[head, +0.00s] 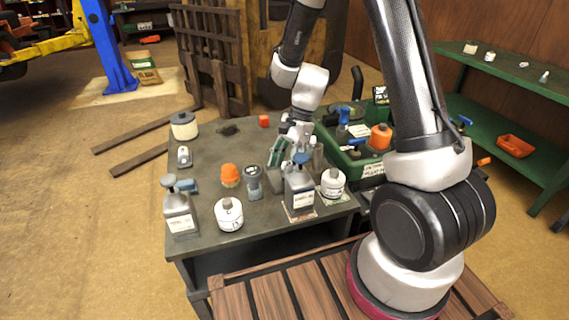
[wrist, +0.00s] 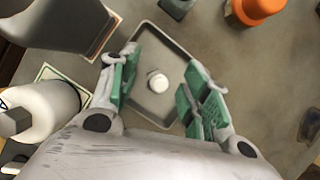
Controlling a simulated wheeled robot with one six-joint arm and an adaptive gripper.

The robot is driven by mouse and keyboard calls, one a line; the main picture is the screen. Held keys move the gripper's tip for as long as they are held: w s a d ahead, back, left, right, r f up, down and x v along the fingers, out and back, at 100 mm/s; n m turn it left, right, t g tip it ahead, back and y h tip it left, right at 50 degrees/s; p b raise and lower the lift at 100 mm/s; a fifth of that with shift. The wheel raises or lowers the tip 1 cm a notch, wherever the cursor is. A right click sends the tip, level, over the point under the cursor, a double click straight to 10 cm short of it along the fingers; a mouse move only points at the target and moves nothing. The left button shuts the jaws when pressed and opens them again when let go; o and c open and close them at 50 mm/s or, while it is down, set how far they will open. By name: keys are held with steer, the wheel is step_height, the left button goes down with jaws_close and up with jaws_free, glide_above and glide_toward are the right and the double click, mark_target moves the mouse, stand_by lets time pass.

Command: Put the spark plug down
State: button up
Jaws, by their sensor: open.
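My gripper (head: 292,158) is low over the grey work table (head: 215,228), behind a grey pump can. In the wrist view its green-padded fingers (wrist: 160,78) are spread apart. Between them, a small white round-topped thing (wrist: 157,82), apparently the spark plug seen end-on, stands inside a shallow grey tray (wrist: 172,42). Neither finger visibly touches it. In the head view the plug and most of the tray are hidden by my gripper and the can.
An orange-capped thing (head: 230,176) and a dark grey jar (head: 253,182) are to the left. A green crate (head: 372,165) borders the right.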

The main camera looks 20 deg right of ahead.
steer(key=v, duration=1.2)
steer(key=s+d+r+n+t+h, duration=0.1)
steer(key=s+d+r+n+t, duration=0.1)
steer(key=s, duration=0.5)
steer(key=s+d+r+n+t+h, duration=0.1)
steer(key=s+d+r+n+t, duration=0.1)
steer(key=s+d+r+n, duration=0.3)
steer(key=s+d+r+n+t+h, duration=0.2)
steer(key=s+d+r+n, duration=0.2)
steer(key=s, duration=0.5)
step_height(320, 180, up, 4)
steer(key=n, duration=0.2)
steer(key=shift+s+n, duration=0.3)
steer(key=shift+f, duration=0.15)
